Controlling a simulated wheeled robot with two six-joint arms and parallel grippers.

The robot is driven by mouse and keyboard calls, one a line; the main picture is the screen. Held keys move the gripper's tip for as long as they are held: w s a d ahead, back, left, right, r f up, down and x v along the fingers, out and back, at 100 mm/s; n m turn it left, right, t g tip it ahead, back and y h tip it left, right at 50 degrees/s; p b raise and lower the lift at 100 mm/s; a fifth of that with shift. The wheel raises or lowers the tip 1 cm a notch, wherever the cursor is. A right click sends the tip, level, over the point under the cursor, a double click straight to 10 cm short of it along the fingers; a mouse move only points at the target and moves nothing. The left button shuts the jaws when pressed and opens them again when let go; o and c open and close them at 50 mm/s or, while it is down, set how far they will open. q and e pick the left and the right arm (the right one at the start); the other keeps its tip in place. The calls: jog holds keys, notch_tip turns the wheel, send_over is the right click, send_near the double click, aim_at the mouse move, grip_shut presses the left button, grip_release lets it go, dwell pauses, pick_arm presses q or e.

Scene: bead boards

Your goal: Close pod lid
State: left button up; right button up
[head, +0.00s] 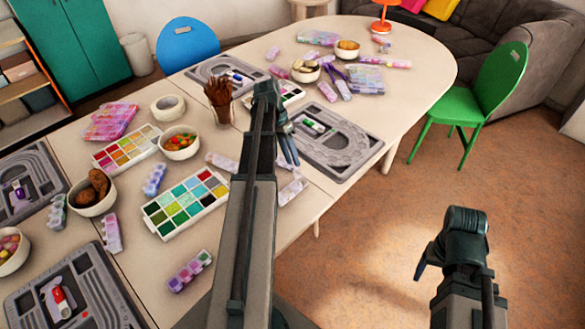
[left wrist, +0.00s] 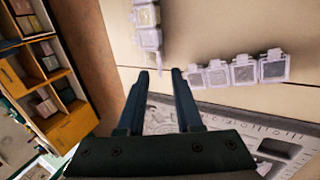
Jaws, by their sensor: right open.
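In the left wrist view, a row of clear lidded pods (left wrist: 240,72) lies right of my left gripper (left wrist: 160,75). Another pod strip (left wrist: 148,35) lies above the fingertips. The fingers are apart with nothing between them. I cannot tell which lids are raised. In the head view, my left gripper (head: 291,160) is over the table, near a pale purple pod strip (head: 292,190); another pod strip (head: 221,161) lies left of my arm. My right gripper (head: 420,272) is open and empty, over the floor right of the table.
A grey bead board (head: 365,150) lies right of my left gripper. A green chair (head: 490,88) stands beyond the table's right edge.

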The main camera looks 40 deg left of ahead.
pick_arm(q)
jog(key=shift+d+f, duration=0.3)
jog(key=shift+f, duration=0.35)
jog(key=shift+r, duration=0.1)
grip_shut()
dwell(0.9)
